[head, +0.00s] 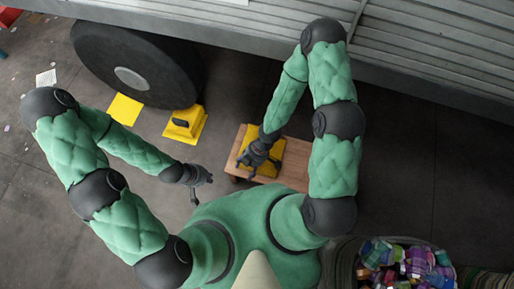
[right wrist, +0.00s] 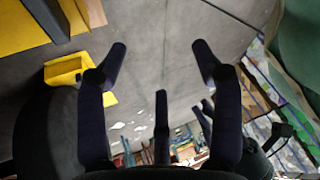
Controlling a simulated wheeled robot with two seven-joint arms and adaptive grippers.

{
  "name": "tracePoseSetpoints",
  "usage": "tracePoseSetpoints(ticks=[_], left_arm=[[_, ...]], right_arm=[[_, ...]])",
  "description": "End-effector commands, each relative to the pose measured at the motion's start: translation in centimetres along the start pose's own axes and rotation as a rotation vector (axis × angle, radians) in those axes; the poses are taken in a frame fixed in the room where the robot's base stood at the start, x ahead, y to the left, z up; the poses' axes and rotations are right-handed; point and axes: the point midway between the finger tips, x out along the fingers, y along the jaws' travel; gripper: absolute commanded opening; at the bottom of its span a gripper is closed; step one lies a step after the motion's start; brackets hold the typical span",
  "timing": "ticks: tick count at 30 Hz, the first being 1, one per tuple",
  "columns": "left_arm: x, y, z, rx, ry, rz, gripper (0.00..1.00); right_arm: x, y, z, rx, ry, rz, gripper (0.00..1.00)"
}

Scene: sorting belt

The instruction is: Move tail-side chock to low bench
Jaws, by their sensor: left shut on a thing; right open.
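A yellow chock (head: 277,147) lies on the low wooden bench (head: 292,174). My right gripper (head: 254,158) is over the chock's left part in the head view, hiding some of it. In the right wrist view its fingers (right wrist: 158,70) are spread, with only floor between them. Another yellow chock (head: 190,132) with a dark handle is on the floor beside the wheel (head: 130,65). I cannot tell which chock is tail-side. My left gripper (head: 204,179) is shut left of the bench, above the floor. What it holds is too small and dark to name.
A flat yellow piece (head: 123,109) lies by the wheel. The grey vehicle bed (head: 430,55) overhangs along the top. A basket of colourful items (head: 405,265) stands at the bottom right. The floor between the wheel-side chock and the bench is clear.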

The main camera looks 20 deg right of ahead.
Motion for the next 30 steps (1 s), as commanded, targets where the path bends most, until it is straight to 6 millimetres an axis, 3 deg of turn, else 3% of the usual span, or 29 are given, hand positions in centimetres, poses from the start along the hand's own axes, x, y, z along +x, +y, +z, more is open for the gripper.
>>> tracePoseSetpoints(ticks=[6,12,18,30], left_arm=[[0.0,0.0,0.0,0.000,0.000,0.000,0.00],[0.0,0.0,0.0,0.000,0.000,0.000,0.00],[0.0,0.0,0.0,0.000,0.000,0.000,0.00],[0.0,0.0,0.0,0.000,0.000,0.000,0.00]], right_arm=[[-1.8,-0.1,0.4,0.915,0.070,0.096,0.66],[-3.0,-0.2,2.0,1.488,0.108,0.176,0.66],[-3.4,-0.3,2.7,1.670,0.121,0.207,0.66],[-3.3,-0.3,2.7,1.670,0.121,0.207,0.66]])
